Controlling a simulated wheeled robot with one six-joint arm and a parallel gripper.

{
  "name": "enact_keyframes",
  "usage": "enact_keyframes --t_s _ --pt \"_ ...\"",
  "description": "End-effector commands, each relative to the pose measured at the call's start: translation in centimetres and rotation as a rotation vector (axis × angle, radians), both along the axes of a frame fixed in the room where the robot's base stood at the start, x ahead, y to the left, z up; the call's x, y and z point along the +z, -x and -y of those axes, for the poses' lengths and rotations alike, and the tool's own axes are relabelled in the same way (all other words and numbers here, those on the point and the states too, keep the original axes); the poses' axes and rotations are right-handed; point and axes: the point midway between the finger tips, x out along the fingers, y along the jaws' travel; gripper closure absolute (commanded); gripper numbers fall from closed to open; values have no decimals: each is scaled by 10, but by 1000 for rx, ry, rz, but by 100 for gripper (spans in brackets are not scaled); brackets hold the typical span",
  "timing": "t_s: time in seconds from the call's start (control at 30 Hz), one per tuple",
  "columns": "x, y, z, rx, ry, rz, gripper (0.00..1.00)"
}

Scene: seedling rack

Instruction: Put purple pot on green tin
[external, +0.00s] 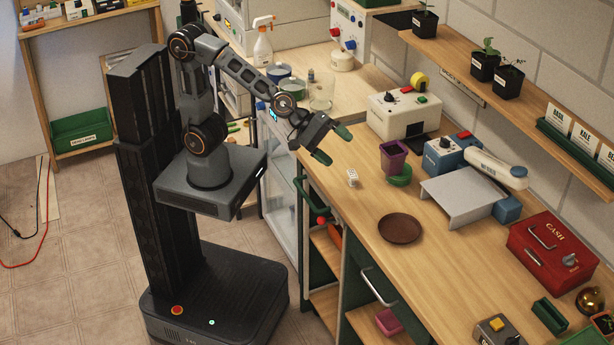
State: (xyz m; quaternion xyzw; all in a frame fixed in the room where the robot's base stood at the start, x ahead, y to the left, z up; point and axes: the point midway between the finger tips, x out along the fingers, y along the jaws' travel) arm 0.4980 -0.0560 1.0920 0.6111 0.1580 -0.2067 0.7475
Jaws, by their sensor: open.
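The purple pot (393,158) is on the wooden bench, upright, right of my gripper. A round green tin (400,178) sits just in front of and below the pot in the picture. The pot overlaps the tin's back edge in this view; I cannot tell whether they touch or whether the pot rests partly on it. My gripper (332,145) is open and empty, with green fingertips, above the bench edge to the left of the pot, apart from it.
A white die (352,177) lies left of the tin. A brown saucer (400,229) lies nearer the front. A white machine (403,114) stands behind the pot; a blue device (443,155) and grey platform (458,194) stand right. Bench around the saucer is clear.

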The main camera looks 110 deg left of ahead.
Motion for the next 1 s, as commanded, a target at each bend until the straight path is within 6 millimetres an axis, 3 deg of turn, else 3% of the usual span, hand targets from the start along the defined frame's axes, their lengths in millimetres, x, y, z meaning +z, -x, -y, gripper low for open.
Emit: enact_keyframes --t_s 0.1,0.2,0.4,0.6,1.0 --pt "-18 60 -2 -422 -441 -109 9" --pt "-37 107 -14 -729 -742 -209 9" --pt "-60 173 -45 -1144 -1084 -378 9" --pt "-66 196 -59 -1290 -1179 -447 9" --pt "-66 196 -59 -1297 -1181 -449 9"
